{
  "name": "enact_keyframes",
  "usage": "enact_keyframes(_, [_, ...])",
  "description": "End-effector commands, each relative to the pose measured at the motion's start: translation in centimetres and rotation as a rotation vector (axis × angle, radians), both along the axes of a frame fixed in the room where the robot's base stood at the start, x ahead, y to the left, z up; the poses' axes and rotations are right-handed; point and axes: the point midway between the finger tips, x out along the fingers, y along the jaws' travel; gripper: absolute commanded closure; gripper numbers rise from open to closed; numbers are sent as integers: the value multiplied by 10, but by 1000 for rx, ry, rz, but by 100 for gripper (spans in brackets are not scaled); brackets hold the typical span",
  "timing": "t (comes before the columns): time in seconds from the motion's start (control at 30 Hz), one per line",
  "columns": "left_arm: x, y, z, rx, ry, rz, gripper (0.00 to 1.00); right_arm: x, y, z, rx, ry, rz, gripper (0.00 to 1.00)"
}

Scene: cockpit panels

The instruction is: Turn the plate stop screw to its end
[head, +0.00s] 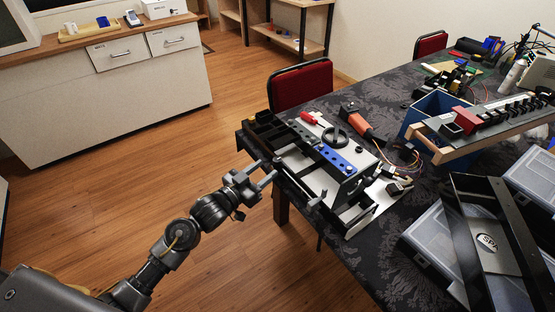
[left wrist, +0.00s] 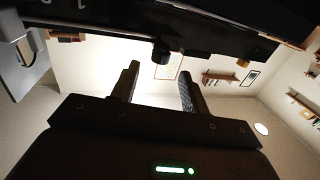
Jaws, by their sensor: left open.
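A grey panel unit (head: 308,168) with a black frame lies at the near left end of the dark patterned table. A blue strip (head: 336,159) with round studs and a black ring (head: 335,136) sit on top. My left gripper (head: 263,173) is open and empty, just off the unit's left front side. The left wrist view shows its two fingers (left wrist: 158,74) apart, with nothing between them. Just beyond and above the fingertips is a dark panel edge with a black knob (left wrist: 161,51) and a second one (left wrist: 244,60). I cannot tell which part is the plate stop screw.
An orange-handled tool (head: 357,122) and loose wires lie behind the unit. A blue bin (head: 432,108), a rail of black parts and clear-lidded cases (head: 430,240) crowd the right. A red chair (head: 301,87) stands behind the table. Floor at the left is clear.

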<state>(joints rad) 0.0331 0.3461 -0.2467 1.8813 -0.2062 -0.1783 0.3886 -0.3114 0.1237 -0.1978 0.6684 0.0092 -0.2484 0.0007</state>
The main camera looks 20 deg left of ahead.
Motion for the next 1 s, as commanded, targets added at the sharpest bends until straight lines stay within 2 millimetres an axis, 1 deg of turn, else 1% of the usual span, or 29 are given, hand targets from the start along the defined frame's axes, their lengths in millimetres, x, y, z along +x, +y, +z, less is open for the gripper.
enact_keyframes(0.03, [10,-5,2,-2,-1,1,55,0,1,1,2,0,0,100])
enact_keyframes(0.1, [22,-11,1,0,-1,1,55,0,2,2,3,1,0,100])
enact_keyframes(0.2, [36,-18,1,0,-1,0,55,0,4,2,5,1,-1,100])
enact_keyframes(0.33, [50,-25,1,0,0,2,55,0,6,3,8,1,-1,100])
enact_keyframes(0.5, [58,-29,0,1,0,1,55,1,9,3,11,0,-2,100])
enact_keyframes(0.77, [59,-29,0,1,0,1,55,1,9,3,11,0,-1,100])
enact_keyframes(0.87, [59,-29,0,1,0,1,67,1,8,3,9,1,-1,100])
enact_keyframes(1.0, [59,-29,0,1,0,1,85,1,4,3,5,1,0,100])
